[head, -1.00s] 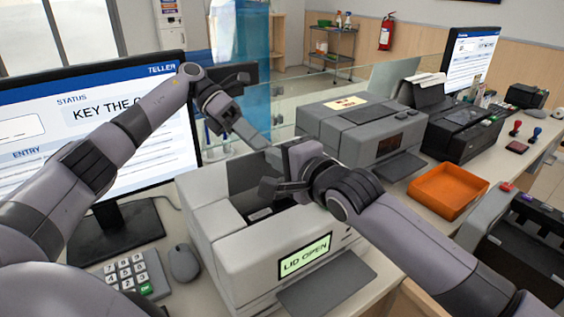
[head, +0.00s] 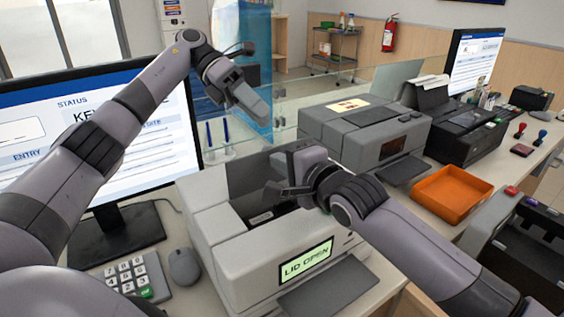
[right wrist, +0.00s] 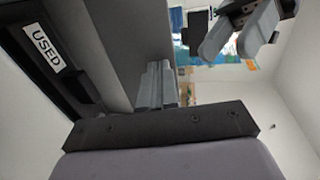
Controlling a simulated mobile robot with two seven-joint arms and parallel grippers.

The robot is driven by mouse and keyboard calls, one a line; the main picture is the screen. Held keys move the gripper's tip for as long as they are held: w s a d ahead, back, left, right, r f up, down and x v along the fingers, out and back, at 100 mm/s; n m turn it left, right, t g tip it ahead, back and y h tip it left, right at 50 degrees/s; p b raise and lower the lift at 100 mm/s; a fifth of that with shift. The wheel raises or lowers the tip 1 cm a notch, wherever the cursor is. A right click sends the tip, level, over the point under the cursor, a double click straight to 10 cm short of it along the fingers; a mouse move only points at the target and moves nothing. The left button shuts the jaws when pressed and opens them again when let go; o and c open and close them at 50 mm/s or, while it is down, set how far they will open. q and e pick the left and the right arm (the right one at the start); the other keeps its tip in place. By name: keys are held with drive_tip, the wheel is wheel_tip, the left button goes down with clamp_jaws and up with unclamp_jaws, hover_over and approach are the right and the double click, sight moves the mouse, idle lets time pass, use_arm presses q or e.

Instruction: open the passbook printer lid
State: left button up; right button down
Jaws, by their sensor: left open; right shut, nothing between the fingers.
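The passbook printer (head: 240,265) is a pale grey box on the counter. A label reading USED (right wrist: 42,48) shows inside in the right wrist view. My right gripper (head: 288,172) is shut and empty beside the raised lid; whether it touches the lid is unclear. My left gripper (head: 252,103) is open, in the air above and behind the lid; it also shows in the right wrist view (right wrist: 235,38).
A teller monitor (head: 150,150), keypad (head: 132,275) and mouse (head: 184,266) are at the left. A second grey printer (head: 365,135), an orange tray (head: 450,192) and a black printer (head: 465,130) stand to the right. A glass screen runs behind.

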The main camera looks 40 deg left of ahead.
drive_tip(key=shift+s+d, duration=0.15)
drive_tip(key=shift+s, duration=0.05)
use_arm(q)
drive_tip(key=shift+a+r, duration=0.2)
drive_tip(key=shift+r, duration=0.6)
use_arm(e)
drive_tip(key=shift+v, duration=3.35)
